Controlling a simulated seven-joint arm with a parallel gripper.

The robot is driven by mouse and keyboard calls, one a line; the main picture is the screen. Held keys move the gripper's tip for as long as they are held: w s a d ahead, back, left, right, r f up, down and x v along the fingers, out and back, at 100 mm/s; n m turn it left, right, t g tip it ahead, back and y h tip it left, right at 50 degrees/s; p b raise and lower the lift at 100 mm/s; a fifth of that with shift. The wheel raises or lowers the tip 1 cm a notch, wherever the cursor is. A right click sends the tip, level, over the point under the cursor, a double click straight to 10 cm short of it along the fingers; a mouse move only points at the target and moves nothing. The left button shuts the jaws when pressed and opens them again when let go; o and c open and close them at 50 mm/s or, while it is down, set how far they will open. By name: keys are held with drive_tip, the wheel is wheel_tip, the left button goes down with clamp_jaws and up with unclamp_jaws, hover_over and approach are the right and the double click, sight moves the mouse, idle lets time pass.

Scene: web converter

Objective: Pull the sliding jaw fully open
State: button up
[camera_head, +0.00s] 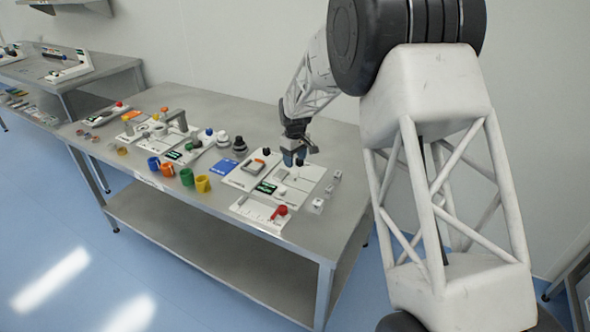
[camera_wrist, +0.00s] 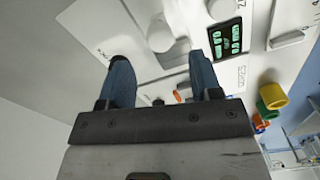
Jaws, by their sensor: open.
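My gripper (camera_head: 294,161) hangs over a white panel (camera_head: 300,174) near the right end of the bench. In the wrist view its two blue fingers stand apart as my gripper (camera_wrist: 163,72) is open, with nothing gripped between them. A pale round knob (camera_wrist: 160,36) shows beyond and between the fingertips. A small dark knob (camera_wrist: 158,101) shows nearer the palm. A small grey block-like part (camera_head: 333,182) sits at the panel's right side. I cannot tell for certain which part is the sliding jaw. My fingers hide some of the panel.
A green-lit display (camera_head: 265,187) is left of the gripper, also in the wrist view (camera_wrist: 225,38). A red knob (camera_head: 282,210) is on the front panel. Yellow (camera_head: 202,184), green (camera_head: 186,177) and orange (camera_head: 167,170) cups stand left. The bench's right end (camera_head: 345,215) is bare.

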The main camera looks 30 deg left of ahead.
sight(295, 170)
drive_tip(key=shift+f, duration=2.5)
